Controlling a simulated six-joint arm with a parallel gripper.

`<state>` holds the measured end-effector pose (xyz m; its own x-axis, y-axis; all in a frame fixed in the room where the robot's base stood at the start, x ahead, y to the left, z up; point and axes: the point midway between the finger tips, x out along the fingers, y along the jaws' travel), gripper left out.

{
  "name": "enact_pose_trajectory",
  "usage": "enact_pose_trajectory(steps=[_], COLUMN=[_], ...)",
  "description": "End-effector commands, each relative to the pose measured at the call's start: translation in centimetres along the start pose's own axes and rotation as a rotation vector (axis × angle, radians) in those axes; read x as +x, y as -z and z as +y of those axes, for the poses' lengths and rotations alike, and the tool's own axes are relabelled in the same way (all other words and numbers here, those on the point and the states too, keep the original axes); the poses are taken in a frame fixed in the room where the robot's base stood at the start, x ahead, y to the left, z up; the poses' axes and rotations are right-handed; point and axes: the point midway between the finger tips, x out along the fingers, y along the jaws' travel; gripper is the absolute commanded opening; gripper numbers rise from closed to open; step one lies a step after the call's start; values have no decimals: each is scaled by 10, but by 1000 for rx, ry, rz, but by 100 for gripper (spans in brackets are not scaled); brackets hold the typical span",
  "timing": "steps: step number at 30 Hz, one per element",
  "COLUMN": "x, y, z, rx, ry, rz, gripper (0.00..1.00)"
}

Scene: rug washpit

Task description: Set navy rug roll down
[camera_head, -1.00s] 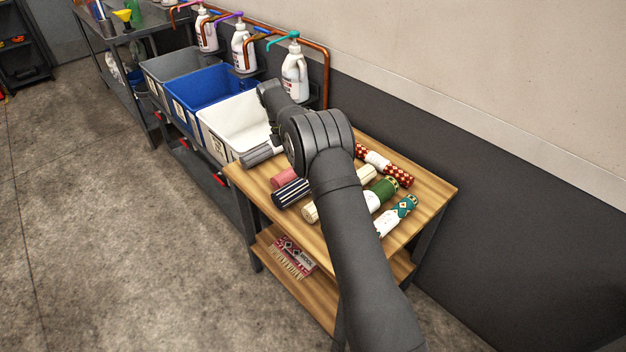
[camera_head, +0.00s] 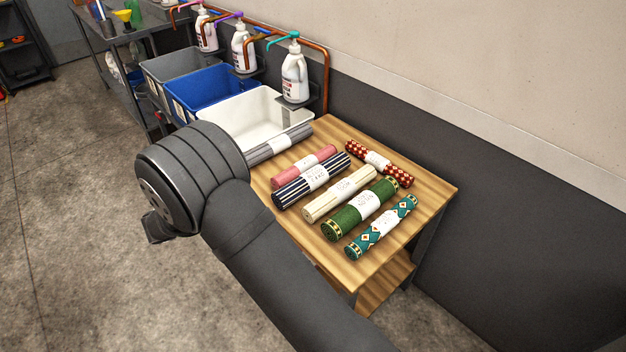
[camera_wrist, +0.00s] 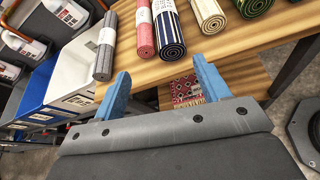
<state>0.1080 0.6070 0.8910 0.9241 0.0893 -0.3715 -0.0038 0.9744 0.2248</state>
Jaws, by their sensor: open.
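The navy rug roll (camera_head: 311,180), dark with pale stripes and a white paper band, lies on the wooden table (camera_head: 432,192) between the pink roll and the cream roll. In the wrist view the navy roll (camera_wrist: 169,39) shows its spiral end toward me. My gripper (camera_wrist: 165,88) has two blue fingers spread apart with nothing between them. It is off the table's front edge, apart from the navy roll. In the head view my arm hides the fingers.
A pink roll (camera_head: 305,165), cream roll (camera_head: 338,194), green roll (camera_head: 361,209), teal roll (camera_head: 382,229), red roll (camera_head: 379,162) and grey roll (camera_head: 279,144) lie on the table. White (camera_head: 249,108), blue (camera_head: 206,88) and grey bins stand left, with pump bottles (camera_head: 294,74) behind.

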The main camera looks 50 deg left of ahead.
Motion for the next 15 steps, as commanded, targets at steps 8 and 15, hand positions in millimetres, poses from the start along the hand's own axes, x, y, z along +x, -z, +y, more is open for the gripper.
enact_pose_trajectory(steps=[8,15], x=[19,55], y=[43,45], z=[-11,-12], rx=[-1,1], ry=[2,7], rz=[0,-1], gripper=[68,68])
